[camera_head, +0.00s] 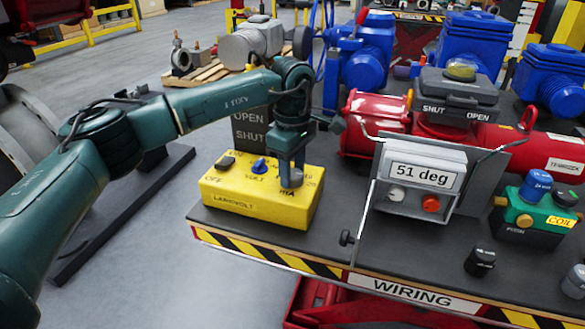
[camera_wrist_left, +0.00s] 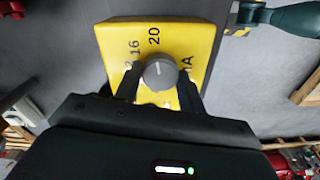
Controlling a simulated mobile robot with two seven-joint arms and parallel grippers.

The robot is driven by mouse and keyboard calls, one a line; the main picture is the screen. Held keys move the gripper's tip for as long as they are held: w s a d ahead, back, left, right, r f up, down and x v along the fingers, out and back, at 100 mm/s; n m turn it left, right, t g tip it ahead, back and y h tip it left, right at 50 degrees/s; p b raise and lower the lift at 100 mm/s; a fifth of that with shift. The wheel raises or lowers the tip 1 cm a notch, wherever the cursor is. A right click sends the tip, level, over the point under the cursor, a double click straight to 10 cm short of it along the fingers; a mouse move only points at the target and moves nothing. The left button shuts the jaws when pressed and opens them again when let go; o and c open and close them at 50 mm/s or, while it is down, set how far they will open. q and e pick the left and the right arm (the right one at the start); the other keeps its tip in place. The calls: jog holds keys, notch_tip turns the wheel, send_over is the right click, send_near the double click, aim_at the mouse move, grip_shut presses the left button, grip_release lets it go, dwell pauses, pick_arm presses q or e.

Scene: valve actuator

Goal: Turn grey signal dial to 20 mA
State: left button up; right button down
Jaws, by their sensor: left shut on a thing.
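The yellow box (camera_head: 250,201) marked LABRIVOLT sits on the dark bench top, with a black knob, a blue knob and an mA label on top. My left gripper (camera_head: 291,180) reaches down from above at the box's right end. In the left wrist view the grey signal dial (camera_wrist_left: 160,73) stands between the two dark fingers of my left gripper (camera_wrist_left: 160,86), which is shut on it. The numbers 16 and 20 show on the yellow face (camera_wrist_left: 183,40) beyond the dial. The dial's exact pointer direction is too small to tell. My right gripper is not in view.
A black SHUT/OPEN sign (camera_head: 250,132) stands behind the box. The bench's striped front edge (camera_head: 270,256) is near.

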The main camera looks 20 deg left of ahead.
aim_at(293, 173)
pick_arm(q)
jog(key=shift+r, duration=0.1)
dwell(0.3)
jog(key=o, duration=1)
notch_tip(293, 173, up, 13)
jog(key=shift+r, duration=0.1)
